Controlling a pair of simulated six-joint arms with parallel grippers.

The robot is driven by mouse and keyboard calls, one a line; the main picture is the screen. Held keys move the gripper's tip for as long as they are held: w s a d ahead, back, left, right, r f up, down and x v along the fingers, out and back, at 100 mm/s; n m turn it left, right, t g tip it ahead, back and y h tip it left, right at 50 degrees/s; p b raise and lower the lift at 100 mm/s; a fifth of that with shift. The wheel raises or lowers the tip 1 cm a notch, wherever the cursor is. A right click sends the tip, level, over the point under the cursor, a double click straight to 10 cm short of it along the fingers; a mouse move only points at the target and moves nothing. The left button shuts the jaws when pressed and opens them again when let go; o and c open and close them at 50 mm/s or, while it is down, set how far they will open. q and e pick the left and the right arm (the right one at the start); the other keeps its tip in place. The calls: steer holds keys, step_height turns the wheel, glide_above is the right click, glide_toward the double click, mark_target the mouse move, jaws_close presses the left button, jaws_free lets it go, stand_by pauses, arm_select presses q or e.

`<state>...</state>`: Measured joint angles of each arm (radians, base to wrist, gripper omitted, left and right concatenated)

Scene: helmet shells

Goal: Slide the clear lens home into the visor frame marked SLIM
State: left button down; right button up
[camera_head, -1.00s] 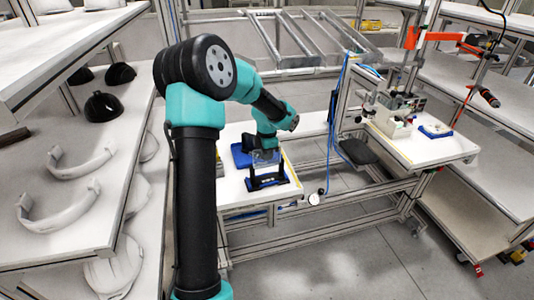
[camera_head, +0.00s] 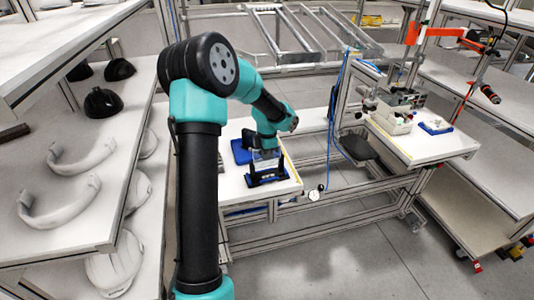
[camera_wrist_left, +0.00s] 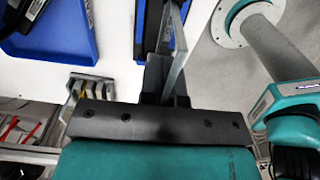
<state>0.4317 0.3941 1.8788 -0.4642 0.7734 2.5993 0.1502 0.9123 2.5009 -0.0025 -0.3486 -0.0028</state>
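The black visor frame (camera_head: 267,177) stands on the white bench, with blue parts at its base; I cannot read any marking on it. My left gripper (camera_head: 267,153) is right above it, pointing down. In the left wrist view, my left gripper (camera_wrist_left: 167,76) is shut on the clear lens (camera_wrist_left: 179,52), a thin greyish pane seen edge-on. The lens reaches between the dark uprights of the frame (camera_wrist_left: 140,22). I cannot tell how deep its lower edge sits. My right gripper is not in view.
A blue tray (camera_head: 240,151) lies on the bench (camera_head: 232,190) just behind and left of the frame. White shelves with dark domes (camera_head: 103,102) and pale curved bands (camera_head: 80,160) stand at the left. A second bench (camera_head: 420,148) is at the right.

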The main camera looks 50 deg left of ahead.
mark_target(267, 162)
arm_select(q)
steer(key=shift+f, duration=1.9)
steer(key=c, duration=1.2)
jaws_free()
steer(key=shift+c, duration=0.2)
steer(key=shift+r, duration=0.1)
step_height(267, 162, up, 17)
